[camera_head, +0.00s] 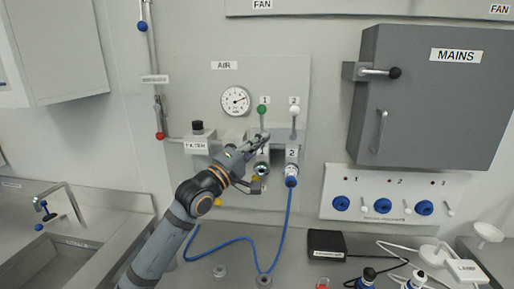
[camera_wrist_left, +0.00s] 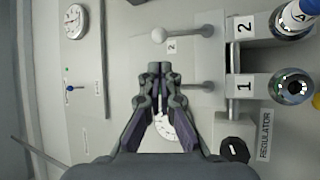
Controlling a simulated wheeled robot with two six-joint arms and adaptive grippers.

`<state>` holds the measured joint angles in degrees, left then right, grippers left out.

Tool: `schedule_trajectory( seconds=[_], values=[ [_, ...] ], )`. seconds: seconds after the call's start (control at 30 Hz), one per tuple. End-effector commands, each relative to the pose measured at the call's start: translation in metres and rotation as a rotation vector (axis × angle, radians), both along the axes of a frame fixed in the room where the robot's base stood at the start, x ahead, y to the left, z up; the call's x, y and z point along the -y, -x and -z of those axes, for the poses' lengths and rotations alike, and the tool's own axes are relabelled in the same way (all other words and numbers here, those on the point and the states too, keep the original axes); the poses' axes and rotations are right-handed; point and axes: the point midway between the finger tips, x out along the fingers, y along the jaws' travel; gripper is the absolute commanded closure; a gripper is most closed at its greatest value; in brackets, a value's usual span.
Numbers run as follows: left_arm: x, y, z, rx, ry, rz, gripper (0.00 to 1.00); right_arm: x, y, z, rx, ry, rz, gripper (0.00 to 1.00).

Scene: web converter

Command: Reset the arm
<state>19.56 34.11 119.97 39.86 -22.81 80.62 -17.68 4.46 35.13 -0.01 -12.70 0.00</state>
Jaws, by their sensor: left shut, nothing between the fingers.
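My left gripper (camera_head: 262,138) is at the air panel (camera_head: 213,86), its fingers closed together and empty. It is close below the green-knobbed lever 1 (camera_head: 263,110) and left of the white-knobbed lever 2 (camera_head: 294,109). I cannot tell whether it touches lever 1. In the left wrist view the closed fingers (camera_wrist_left: 160,70) point toward the panel, with the white knob (camera_wrist_left: 158,36) beyond their tips. The green knob is hidden there. My right gripper is in neither view.
A blue hose (camera_head: 286,220) hangs from outlet 2 (camera_head: 291,170). Outlet 1 (camera_wrist_left: 292,88) is bare. The pressure gauge (camera_head: 235,101), grey MAINS box (camera_head: 435,95), sink (camera_head: 50,262) and blue-socket panel (camera_head: 335,187) surround the arm. Lamp parts and cables lie at lower right.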

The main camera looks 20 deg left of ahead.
Motion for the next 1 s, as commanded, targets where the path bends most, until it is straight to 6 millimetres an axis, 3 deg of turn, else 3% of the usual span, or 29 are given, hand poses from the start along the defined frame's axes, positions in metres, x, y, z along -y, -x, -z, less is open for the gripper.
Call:
schedule_trajectory(
  seconds=[0.1, 0.2, 0.47, 0.57, 0.67, 0.77, 0.9, 1.0],
  values=[
    [-0.002, 0.009, 0.001, 0.002, -0.004, 0.002, 1.00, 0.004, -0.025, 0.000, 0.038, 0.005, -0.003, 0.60],
    [-0.002, 0.013, 0.001, 0.002, -0.001, 0.005, 1.00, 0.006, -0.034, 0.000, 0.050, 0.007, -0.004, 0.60],
    [-0.002, 0.013, 0.000, 0.003, 0.001, 0.006, 1.00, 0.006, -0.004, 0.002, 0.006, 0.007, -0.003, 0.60],
    [0.000, 0.013, 0.011, -0.017, -0.020, -0.004, 1.00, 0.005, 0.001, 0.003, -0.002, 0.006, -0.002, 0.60],
    [0.006, 0.011, 0.056, -0.095, -0.133, -0.052, 1.00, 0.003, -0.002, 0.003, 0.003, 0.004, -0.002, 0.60],
    [0.013, 0.019, 0.136, -0.241, -0.359, -0.118, 1.00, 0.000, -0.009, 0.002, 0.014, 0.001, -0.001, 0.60],
    [0.017, 0.061, 0.254, -0.480, -0.745, -0.140, 1.00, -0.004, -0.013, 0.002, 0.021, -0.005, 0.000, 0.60],
    [0.015, 0.106, 0.322, -0.636, -0.997, -0.092, 1.00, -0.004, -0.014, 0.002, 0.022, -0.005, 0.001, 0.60]
  ],
)
